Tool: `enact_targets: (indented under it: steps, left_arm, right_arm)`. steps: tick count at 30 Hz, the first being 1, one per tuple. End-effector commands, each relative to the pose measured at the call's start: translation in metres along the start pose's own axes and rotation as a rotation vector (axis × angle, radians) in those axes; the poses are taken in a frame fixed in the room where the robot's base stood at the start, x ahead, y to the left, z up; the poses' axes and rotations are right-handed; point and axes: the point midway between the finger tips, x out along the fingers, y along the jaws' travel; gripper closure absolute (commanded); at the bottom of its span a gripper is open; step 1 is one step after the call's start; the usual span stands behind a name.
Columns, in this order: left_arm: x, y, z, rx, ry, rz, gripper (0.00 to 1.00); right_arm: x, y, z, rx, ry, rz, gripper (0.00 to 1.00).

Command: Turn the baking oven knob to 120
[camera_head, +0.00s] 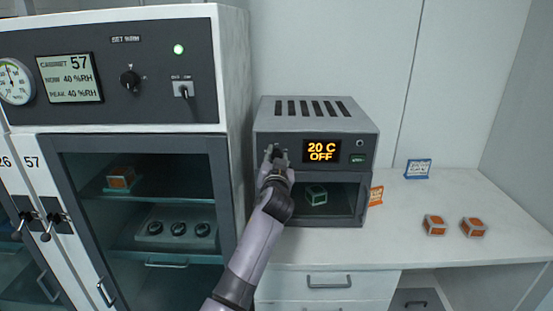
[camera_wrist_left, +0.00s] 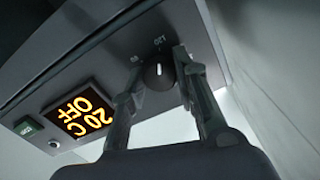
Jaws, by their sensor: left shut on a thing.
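The baking oven (camera_head: 318,118) is a grey box on the white counter, with a dark front panel. Its display (camera_head: 322,151) reads "20 C OFF" in orange; the display also shows in the left wrist view (camera_wrist_left: 84,115). My left gripper (camera_head: 274,152) is at the left of the oven panel and hides the knob in the head view. In the left wrist view its two fingers (camera_wrist_left: 160,90) are on either side of the knob, shut on it. My right gripper is not in view.
A tall cabinet (camera_head: 120,70) with a dial and glass doors stands close left of the oven. A green box (camera_head: 316,195) is inside the oven. Two orange boxes (camera_head: 434,225) (camera_head: 473,227) and a blue-edged card (camera_head: 418,169) are on the counter at right. An orange card (camera_head: 376,195) is by the oven.

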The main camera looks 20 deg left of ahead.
Motion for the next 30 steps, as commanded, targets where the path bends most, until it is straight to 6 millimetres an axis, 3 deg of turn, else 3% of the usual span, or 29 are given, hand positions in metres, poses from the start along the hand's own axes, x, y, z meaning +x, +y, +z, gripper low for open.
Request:
enact_targets:
  steps: [10, 11, 12, 20, 30]
  left_arm:
    - [-0.0001, 0.0002, -0.0007, 0.038, 0.001, 0.000, 1.00]
    - [-0.0001, 0.0002, -0.0007, 0.038, 0.001, 0.000, 0.72]
    - [-0.0001, 0.0002, -0.0007, 0.038, 0.001, 0.000, 0.69]
    - [-0.0001, 0.0002, -0.0006, 0.037, 0.001, 0.000, 0.52]
    - [-0.0019, 0.0004, 0.0000, 0.037, 0.000, 0.000, 0.52]
  right_arm:
    - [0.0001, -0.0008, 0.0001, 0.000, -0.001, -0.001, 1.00]
    - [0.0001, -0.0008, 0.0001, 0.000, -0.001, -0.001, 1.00]
    - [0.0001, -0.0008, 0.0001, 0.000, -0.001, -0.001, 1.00]
    - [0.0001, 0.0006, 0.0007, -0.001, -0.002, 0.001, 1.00]
    - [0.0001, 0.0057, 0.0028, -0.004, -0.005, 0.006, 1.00]
